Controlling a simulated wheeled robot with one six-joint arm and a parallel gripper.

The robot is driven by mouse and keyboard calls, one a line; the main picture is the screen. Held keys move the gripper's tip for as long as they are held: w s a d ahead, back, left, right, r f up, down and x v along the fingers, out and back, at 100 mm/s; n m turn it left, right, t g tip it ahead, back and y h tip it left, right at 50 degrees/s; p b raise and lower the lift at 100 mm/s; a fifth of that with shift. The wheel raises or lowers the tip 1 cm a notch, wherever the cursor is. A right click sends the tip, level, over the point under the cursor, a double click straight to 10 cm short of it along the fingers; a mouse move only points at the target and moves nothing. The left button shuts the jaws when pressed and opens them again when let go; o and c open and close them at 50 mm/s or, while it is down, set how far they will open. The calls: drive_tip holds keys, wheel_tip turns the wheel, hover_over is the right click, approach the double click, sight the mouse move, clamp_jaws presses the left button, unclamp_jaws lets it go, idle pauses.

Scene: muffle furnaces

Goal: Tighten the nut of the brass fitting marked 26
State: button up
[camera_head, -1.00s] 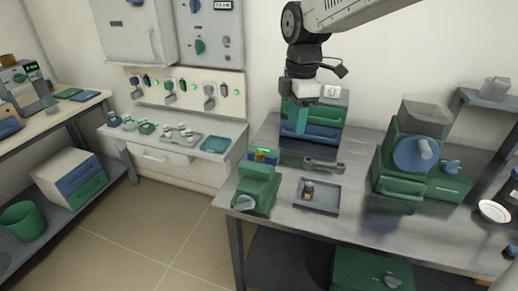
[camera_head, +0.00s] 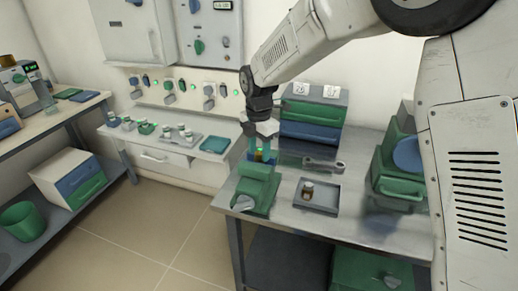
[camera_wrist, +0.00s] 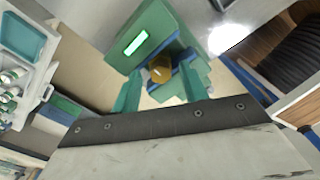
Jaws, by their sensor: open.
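A brass fitting (camera_head: 260,155) sits in the blue jaws of a green vise (camera_head: 257,187) at the left front of the steel bench. It also shows in the wrist view (camera_wrist: 160,73), with its nut facing the camera. I cannot read a mark on it. My gripper (camera_head: 261,146) is just above the vise, pointing down. In the wrist view my gripper (camera_wrist: 161,82) is open, with one green finger on each side of the fitting, not clearly touching it. A second small brass piece (camera_head: 308,190) stands in a grey tray (camera_head: 325,208).
A wrench (camera_head: 323,164) lies behind the tray. A box with green and blue drawers (camera_head: 312,117) stands at the back, with white number cards on top; one seems to read 26 (camera_head: 301,89). A green machine (camera_head: 399,180) is partly visible.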

drive_tip(key=shift+f, duration=0.1)
clamp_jaws()
